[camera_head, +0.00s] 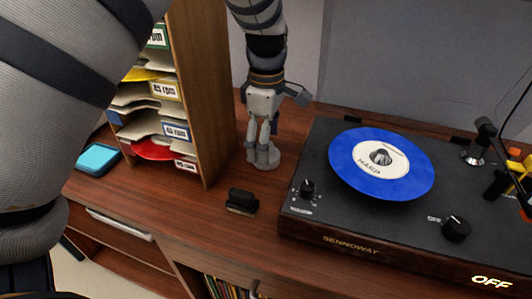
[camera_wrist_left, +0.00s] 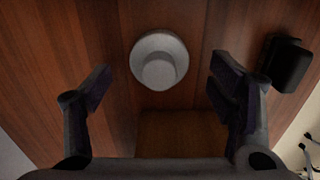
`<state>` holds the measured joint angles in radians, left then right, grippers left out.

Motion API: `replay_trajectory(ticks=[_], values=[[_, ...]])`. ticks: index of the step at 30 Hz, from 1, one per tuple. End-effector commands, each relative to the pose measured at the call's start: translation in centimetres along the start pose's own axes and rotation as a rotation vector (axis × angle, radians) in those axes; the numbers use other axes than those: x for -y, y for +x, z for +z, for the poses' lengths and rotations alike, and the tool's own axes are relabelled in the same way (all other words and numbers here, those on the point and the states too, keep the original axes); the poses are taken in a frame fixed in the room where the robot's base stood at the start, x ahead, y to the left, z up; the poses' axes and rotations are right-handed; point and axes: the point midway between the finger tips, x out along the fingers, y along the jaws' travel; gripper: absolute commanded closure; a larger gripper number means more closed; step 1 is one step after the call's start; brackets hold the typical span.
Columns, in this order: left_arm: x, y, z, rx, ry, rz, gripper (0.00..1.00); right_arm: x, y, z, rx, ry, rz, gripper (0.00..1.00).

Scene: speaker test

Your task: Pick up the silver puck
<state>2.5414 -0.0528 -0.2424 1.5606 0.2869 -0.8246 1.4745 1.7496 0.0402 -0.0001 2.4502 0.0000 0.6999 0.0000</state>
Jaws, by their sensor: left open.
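The silver puck (camera_head: 268,162) stands on the wooden desk, left of the turntable. It is a round, light grey disc with a raised knob, seen whole in the left wrist view (camera_wrist_left: 171,50). My left gripper (camera_head: 262,146) points down at it from above; its fingers hide part of the puck in the head view. In the left wrist view my left gripper (camera_wrist_left: 160,88) is open, with one finger to each side and the puck beyond the fingertips, roughly centred between them. Nothing is held. My right gripper is not in view.
A turntable (camera_head: 300,226) with a blue record (camera_head: 348,172) stands on the right. A wooden shelf (camera_head: 207,80) of record sleeves stands close on the left. A small black block (camera_head: 241,200) lies in front of the puck; a dark block also shows in the left wrist view (camera_wrist_left: 287,62).

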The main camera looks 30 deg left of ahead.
Motion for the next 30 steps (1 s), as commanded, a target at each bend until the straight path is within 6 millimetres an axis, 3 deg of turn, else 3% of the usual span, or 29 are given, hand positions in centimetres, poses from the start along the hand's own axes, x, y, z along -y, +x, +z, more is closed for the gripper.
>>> replay_trajectory(ticks=[4,11,14,19,30], values=[[0.1,2.2,0.0,0.0,0.0,0.001,0.23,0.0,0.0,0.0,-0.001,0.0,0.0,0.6],[0.0,2.5,0.0,0.001,0.0,0.003,0.23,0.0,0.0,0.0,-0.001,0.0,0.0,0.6],[0.0,2.5,0.0,0.001,0.0,0.003,0.41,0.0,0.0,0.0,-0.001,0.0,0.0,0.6],[0.0,2.5,0.0,0.0,0.0,0.003,0.8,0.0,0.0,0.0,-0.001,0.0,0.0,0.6],[0.2,1.9,-0.2,0.001,0.0,0.006,0.83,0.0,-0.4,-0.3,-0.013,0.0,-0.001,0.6]])
